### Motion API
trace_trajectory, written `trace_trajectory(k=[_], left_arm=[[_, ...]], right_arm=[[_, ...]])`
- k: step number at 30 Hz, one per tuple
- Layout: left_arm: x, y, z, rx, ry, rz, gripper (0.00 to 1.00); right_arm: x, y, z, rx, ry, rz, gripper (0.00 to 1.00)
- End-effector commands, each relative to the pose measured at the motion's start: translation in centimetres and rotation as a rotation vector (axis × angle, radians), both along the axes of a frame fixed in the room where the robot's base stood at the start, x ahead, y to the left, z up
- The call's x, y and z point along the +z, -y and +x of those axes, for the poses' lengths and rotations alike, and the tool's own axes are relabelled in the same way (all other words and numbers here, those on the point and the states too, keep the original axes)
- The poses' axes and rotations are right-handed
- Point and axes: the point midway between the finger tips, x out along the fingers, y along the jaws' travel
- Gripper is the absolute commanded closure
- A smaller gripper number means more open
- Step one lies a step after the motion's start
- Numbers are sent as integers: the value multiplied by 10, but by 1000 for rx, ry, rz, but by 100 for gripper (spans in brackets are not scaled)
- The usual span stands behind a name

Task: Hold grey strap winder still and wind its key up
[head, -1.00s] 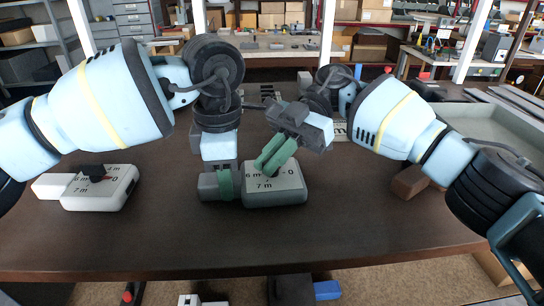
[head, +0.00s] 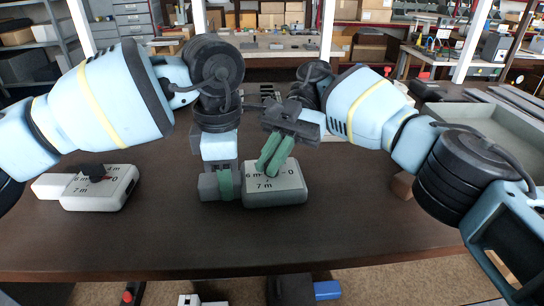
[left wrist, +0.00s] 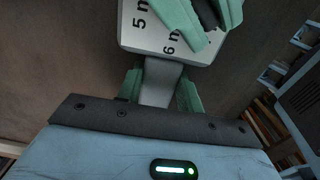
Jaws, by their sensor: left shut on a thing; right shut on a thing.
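The grey strap winder (head: 285,192) lies on the brown table in the middle of the head view, its dial marked with metre numbers and a 0. My left gripper (head: 228,184) is shut on the narrow grey grip at the winder's left end. In the left wrist view the grip (left wrist: 160,82) sits between green fingers (left wrist: 160,92). My right gripper (head: 271,166) reaches down onto the dial, its green fingers shut on the key, which they mostly hide. In the left wrist view a dark part of the key (left wrist: 206,12) shows between the right fingers.
A white strap winder (head: 100,190) with a black key and a red pointer lies on the table at the left. A grey tray (head: 490,128) stands at the right, with a brown block (head: 402,185) beside it. The table's front is clear.

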Motion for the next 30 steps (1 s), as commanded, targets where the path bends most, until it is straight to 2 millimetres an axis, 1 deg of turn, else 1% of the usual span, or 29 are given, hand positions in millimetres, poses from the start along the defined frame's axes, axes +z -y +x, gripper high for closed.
trace_trajectory(k=[1,2,3,6,7,20,30], left_arm=[[1,0,-1,-4,-1,0,91],[1,0,-1,-4,-1,0,91],[1,0,-1,-4,-1,0,91],[1,0,-1,-3,-1,0,91],[1,0,-1,-3,-1,0,91],[0,0,0,0,0,0,91],[0,0,0,0,0,-1,91]], right_arm=[[0,1,1,-4,1,-1,100],[0,1,1,-5,1,-1,90],[0,1,1,-5,1,-1,85],[0,1,1,-4,1,-1,72],[0,1,1,-4,1,-1,69],[-1,1,0,-22,-3,0,69],[-1,1,0,-172,1,0,69]])
